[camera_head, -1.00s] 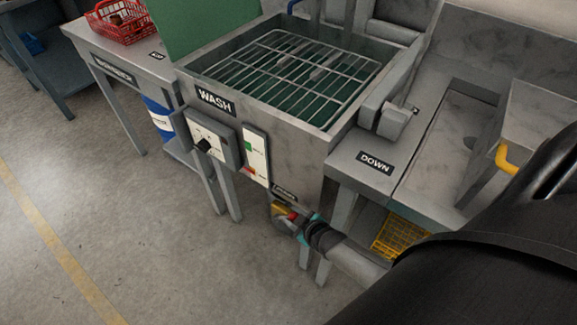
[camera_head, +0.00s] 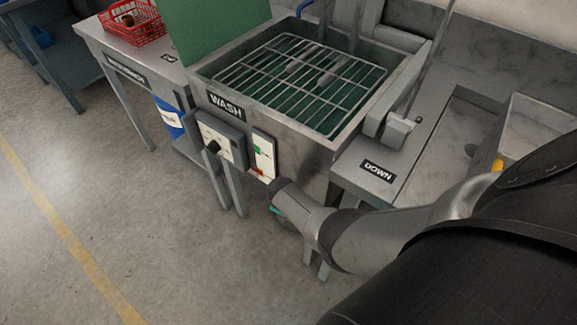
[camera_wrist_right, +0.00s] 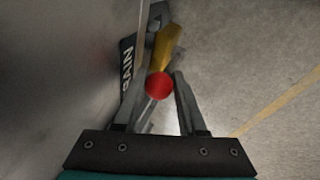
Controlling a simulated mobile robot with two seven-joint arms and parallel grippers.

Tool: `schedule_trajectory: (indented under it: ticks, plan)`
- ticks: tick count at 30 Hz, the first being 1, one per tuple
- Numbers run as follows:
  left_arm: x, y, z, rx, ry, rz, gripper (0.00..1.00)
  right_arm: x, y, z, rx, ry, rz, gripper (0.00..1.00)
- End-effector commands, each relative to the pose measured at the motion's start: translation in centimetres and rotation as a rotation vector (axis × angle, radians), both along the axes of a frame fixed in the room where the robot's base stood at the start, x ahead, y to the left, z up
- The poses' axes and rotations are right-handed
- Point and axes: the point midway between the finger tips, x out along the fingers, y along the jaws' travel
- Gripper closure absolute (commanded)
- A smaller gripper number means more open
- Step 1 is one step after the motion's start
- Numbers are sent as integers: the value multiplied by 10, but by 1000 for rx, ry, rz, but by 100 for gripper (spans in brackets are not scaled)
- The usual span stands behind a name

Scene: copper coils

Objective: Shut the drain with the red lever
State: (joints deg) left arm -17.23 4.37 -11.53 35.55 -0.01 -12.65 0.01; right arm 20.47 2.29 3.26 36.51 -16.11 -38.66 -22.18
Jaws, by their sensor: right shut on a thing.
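The red lever end (camera_wrist_right: 159,85) shows as a round red knob in the right wrist view, between the two fingers of my right gripper (camera_wrist_right: 160,92). The gripper is shut on it. A brass-yellow valve part (camera_wrist_right: 168,48) lies just beyond the knob. The dark DRAIN label (camera_wrist_right: 127,66) is left of it. In the head view my own right arm hides the lever and most of the gripper; only a sliver of teal (camera_head: 276,211) shows below the WASH tank (camera_head: 300,152). My left gripper is not in view.
The tank's front carries a dial box (camera_head: 222,142) and a switch panel (camera_head: 264,158) close above my right forearm. The DOWN table (camera_head: 378,171) stands at right. A workbench with a red basket (camera_head: 130,22) is at back left. The floor at left is clear.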

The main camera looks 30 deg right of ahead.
Motion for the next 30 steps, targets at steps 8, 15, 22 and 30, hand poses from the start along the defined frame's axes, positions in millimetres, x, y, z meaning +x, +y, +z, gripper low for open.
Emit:
schedule_trajectory:
  ticks: [8,15,22,30]
  plan:
    - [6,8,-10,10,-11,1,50,7,3,-1,-27,62,4,100]
    - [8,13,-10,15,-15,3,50,7,3,0,-32,73,4,100]
    - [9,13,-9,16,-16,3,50,7,2,1,-32,73,5,59]
    - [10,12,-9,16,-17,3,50,7,2,1,-31,72,3,30]
